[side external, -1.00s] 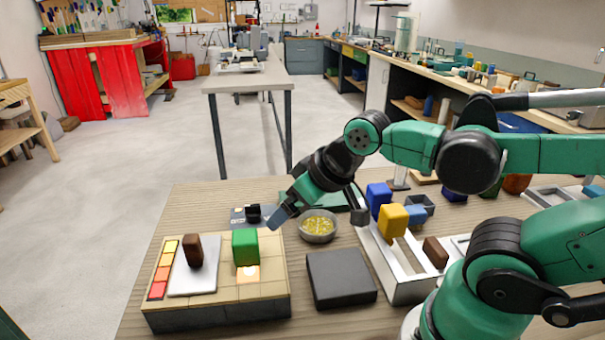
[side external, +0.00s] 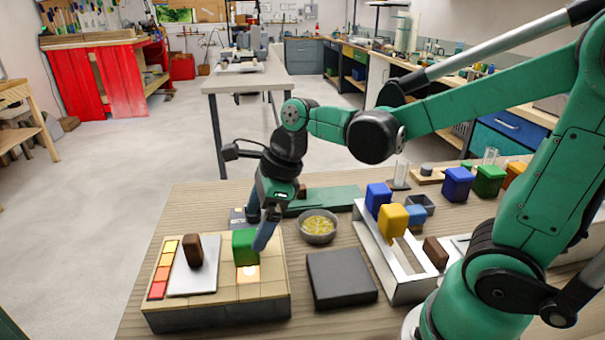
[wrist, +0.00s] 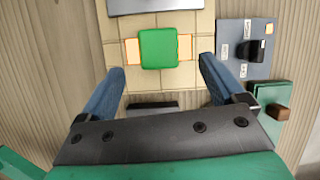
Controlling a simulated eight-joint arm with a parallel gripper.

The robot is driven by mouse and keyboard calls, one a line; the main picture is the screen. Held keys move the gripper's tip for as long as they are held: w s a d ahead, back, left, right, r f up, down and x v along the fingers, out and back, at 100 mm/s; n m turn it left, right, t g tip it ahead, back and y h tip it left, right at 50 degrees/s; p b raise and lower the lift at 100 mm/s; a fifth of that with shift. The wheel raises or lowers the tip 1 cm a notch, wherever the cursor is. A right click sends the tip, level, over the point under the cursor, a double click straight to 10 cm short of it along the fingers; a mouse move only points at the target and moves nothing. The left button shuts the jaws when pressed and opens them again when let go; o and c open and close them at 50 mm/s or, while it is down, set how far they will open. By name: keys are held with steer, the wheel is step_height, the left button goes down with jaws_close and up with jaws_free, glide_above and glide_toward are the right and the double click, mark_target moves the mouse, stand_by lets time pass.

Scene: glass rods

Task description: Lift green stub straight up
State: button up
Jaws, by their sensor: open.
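The green stub (side external: 243,247) stands upright on the tan tiled block (side external: 215,310), beside a glowing tile (side external: 248,275). In the wrist view the green stub (wrist: 159,48) lies ahead of my fingers and centred between them, with orange glowing patches at its left and right. My gripper (side external: 258,238) is open and empty, pointing down close to the stub; one blue finger stands at the stub's right in the side view. In the wrist view the fingers of my gripper (wrist: 161,66) are spread wider than the stub, and neither appears to touch it.
A brown block (side external: 195,250) stands on a white plate (side external: 186,283) to the left, by a red-to-yellow strip (side external: 162,268). A bowl of yellow bits (side external: 318,226), a dark slab (side external: 341,278) and a metal rack (side external: 400,290) with coloured blocks are to the right.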

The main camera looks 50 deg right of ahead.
mark_target(250, 235)
steer(key=shift+w+a+f+m, duration=0.15)
steer(key=shift+f+m, duration=0.05)
steer(key=shift+m, duration=0.4)
steer(key=shift+x, duration=2.65)
jaws_close()
steer(key=shift+r, duration=0.1)
step_height(250, 235, up, 20)
